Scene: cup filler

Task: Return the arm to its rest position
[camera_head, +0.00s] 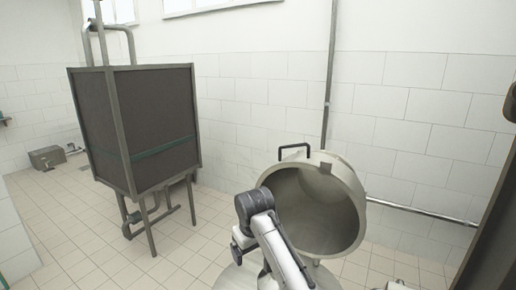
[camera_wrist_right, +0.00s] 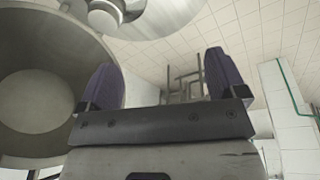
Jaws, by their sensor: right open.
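My right arm (camera_head: 280,250) comes up from the bottom of the head view, with a dark part at its upper end. My left gripper is in neither view.
The wide opening of the grey metal vessel (camera_head: 345,200) faces forward, with a black handle (camera_head: 294,150) on top. A dark cabinet (camera_head: 150,120) on legs stands at the left. A vertical pipe (camera_head: 330,75) runs along the tiled wall. Tiled floor (camera_head: 190,245) is free between cabinet and vessel.

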